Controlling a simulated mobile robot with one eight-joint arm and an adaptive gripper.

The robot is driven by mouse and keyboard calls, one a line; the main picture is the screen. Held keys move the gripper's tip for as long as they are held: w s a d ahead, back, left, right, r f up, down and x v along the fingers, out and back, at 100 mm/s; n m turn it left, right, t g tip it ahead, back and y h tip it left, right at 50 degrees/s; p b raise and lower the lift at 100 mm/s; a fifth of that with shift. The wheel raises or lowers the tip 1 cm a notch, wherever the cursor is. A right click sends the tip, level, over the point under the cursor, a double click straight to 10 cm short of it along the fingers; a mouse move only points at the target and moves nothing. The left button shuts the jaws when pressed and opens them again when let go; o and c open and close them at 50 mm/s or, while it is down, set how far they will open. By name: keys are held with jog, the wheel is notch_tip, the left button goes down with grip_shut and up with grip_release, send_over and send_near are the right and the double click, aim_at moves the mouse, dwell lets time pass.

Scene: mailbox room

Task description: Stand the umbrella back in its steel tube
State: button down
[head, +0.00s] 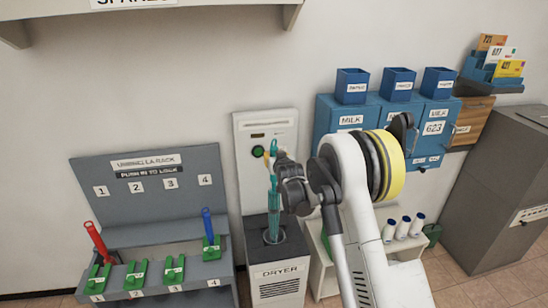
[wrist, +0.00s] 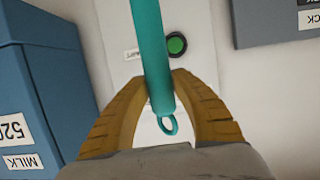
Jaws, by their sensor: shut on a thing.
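A teal umbrella (head: 274,205) hangs nearly upright at the front of the dryer (head: 279,280). Its lower end meets a round grey tube opening (head: 283,236) in the dryer's dark top; how deep it sits inside I cannot tell. My gripper (head: 270,164) is shut on the umbrella near its upper end. My wrist and arm hide part of the dryer panel.
A grey numbered rack (head: 147,235) at left holds a red umbrella (head: 97,241) and a blue umbrella (head: 207,225) among green clips. A green button (head: 258,152) is on the dryer panel.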

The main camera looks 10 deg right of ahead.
notch_tip(320, 180, up, 11)
jog(key=p, duration=0.5)
jog(key=shift+a, duration=0.1)
dwell(0.6)
